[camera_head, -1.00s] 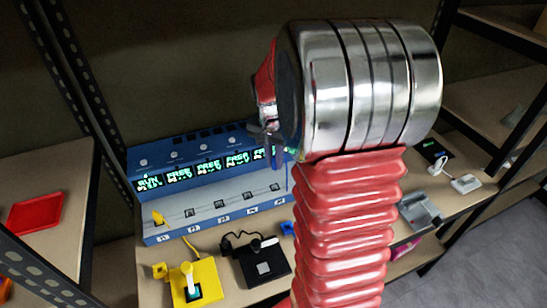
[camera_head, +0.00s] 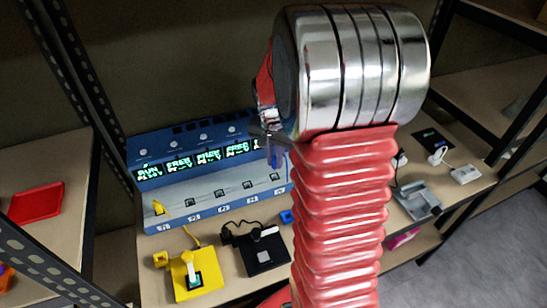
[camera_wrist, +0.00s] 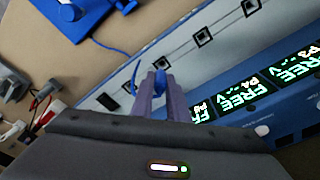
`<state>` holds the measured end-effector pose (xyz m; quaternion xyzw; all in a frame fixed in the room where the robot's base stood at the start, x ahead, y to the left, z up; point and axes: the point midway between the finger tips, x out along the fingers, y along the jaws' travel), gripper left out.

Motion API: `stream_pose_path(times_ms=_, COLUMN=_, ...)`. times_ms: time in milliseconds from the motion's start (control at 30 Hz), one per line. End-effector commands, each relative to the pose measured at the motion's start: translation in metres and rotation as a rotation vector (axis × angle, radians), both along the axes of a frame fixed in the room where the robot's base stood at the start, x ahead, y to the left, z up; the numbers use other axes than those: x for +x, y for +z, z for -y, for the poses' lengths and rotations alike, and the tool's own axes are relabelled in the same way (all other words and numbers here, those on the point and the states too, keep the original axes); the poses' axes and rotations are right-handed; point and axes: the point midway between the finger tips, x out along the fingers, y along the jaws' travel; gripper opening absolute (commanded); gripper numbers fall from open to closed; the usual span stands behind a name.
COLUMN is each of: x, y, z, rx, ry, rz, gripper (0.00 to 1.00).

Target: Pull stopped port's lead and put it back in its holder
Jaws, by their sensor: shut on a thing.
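The blue bench unit (camera_head: 165,218) has a row of ports and green displays; the first display reads RUN and the other legible ones FREE. A yellow plug (camera_head: 159,208) sits at the leftmost port. My gripper (camera_head: 270,136) is above the right end of the unit, shut on a blue lead's plug (camera_head: 276,157). In the wrist view, the blue plug (camera_wrist: 160,79) is between my gripper's fingers (camera_wrist: 162,100), with its blue cable trailing left. The plug appears lifted off the port row. A blue holder (camera_head: 287,217) is partly hidden by my arm; it also shows in the wrist view (camera_wrist: 76,14).
A yellow holder (camera_head: 190,279) and a black holder (camera_head: 263,250) with a black lead stand in front of the unit. A grey device (camera_head: 417,199) and a white plug (camera_head: 438,155) lie to the right. Dark shelf posts and a red tray (camera_head: 37,201) are at the left.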

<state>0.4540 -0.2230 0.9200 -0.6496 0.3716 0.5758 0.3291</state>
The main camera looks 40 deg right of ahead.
Motion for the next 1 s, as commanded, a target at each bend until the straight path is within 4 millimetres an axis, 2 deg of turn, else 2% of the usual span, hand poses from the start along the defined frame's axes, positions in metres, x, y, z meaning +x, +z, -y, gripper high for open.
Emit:
stream_pose_path(times_ms=633, x=-0.052, y=0.001, z=-0.018, rx=0.0, ry=0.0, rz=0.0, gripper=0.0)
stream_pose_path(times_ms=1000, x=-0.057, y=0.0, z=-0.02, rx=0.0, ry=0.0, rz=0.0, gripper=0.0)
